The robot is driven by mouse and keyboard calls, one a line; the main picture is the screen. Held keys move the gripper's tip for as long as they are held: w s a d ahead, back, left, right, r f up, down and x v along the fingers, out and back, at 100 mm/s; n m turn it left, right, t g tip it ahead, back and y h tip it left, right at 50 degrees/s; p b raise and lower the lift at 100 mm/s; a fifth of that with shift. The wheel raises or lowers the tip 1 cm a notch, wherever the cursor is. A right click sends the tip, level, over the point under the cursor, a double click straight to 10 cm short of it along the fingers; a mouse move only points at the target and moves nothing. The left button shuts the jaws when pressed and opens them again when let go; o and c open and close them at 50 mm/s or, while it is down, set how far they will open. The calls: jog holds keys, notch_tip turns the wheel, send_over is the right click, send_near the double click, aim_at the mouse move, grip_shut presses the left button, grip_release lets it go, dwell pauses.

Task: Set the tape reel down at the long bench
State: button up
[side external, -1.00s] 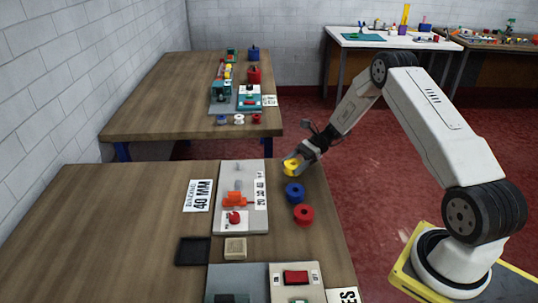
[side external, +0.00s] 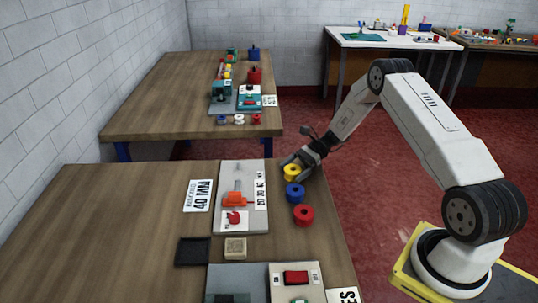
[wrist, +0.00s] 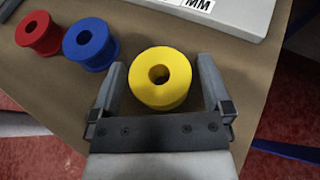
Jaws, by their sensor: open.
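A yellow tape reel (side external: 292,172) lies flat on the near wooden bench (side external: 120,225), close to its right edge. In the wrist view the yellow reel (wrist: 160,77) sits between the two fingers of my gripper (wrist: 163,85), with a gap to each finger. My gripper (side external: 295,167) is open and low at the bench top. A blue reel (side external: 295,192) and a red reel (side external: 303,215) lie in a row with the yellow one; they also show at upper left in the wrist view, blue (wrist: 90,44) and red (wrist: 38,33).
A grey plate with an orange device (side external: 236,199) lies left of the reels, beside a "40 MM" card (side external: 198,195). A black tray (side external: 193,251) and a beige block (side external: 235,248) lie nearer. A second bench (side external: 165,95) stands behind. The near bench's left part is clear.

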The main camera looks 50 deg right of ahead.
jog(key=shift+r, duration=0.15)
jog(key=shift+d+r, duration=0.1)
jog(key=shift+d, duration=0.1)
jog(key=v, duration=1.1)
jog(key=shift+s+d, duration=0.15)
jog(key=shift+d, duration=0.15)
jog(key=shift+r, duration=0.1)
jog(key=shift+a+r, duration=0.1)
jog(key=shift+a, duration=0.5)
jog(key=a+n+g+h, duration=0.1)
jog(key=a, duration=0.1)
jog(key=a+r+n+g+h, duration=0.1)
jog(key=a, duration=0.1)
jog(key=a+n+h, duration=0.1)
jog(key=a, duration=0.1)
jog(key=shift+a+r+g, duration=0.15)
jog(key=shift+r+g, duration=0.15)
jog(key=shift+g, duration=0.1)
jog(key=s+a+r+n+t+h, duration=0.1)
jog(key=s+a+r+n+h, duration=0.2)
jog(key=s+a+n+h, duration=0.2)
jog(key=s+a+r+n+t+h, duration=0.1)
jog(key=s+a+r+n+h, duration=0.1)
jog(key=s+a+n+h, duration=0.3)
jog(key=s+a+n, duration=0.4)
jog(key=a+n, duration=0.3)
jog(key=n, duration=0.1)
jog(key=shift+s+a+r, duration=0.25)
jog(key=shift+s+r, duration=0.15)
